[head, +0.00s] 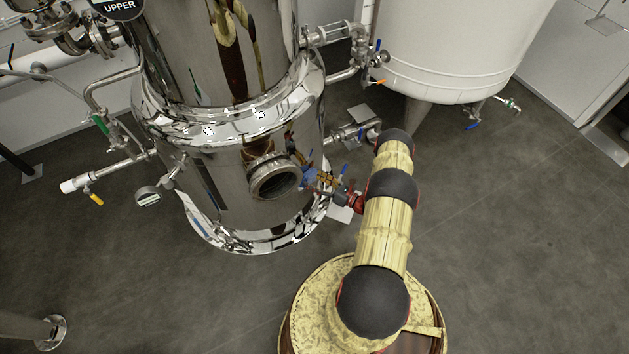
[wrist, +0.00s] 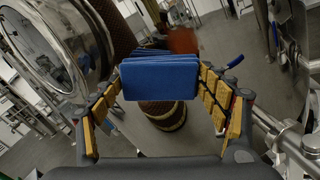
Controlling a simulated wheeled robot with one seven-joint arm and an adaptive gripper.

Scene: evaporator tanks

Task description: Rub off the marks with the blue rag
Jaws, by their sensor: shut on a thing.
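The blue rag (wrist: 160,82) is a folded block held between the yellow-padded fingers of my gripper (wrist: 162,72) in the wrist view. In the head view my gripper (head: 322,182) is small, beside the round port (head: 275,180) on the lower front of the shiny steel tank (head: 215,215). The rag shows there as a small blue patch (head: 308,178) close to the tank wall. I cannot tell whether it touches the steel. No marks can be told apart from the reflections on the polished surface. The port's ring and glass (wrist: 60,45) fill the wrist view's upper left.
A white tank (head: 445,50) stands at the upper right. Pipes with a yellow-handled valve (head: 95,199) and a gauge (head: 149,198) stick out left of the steel tank. Another pipe and valve (head: 350,132) lie behind my arm. The grey floor (head: 530,230) is open at right.

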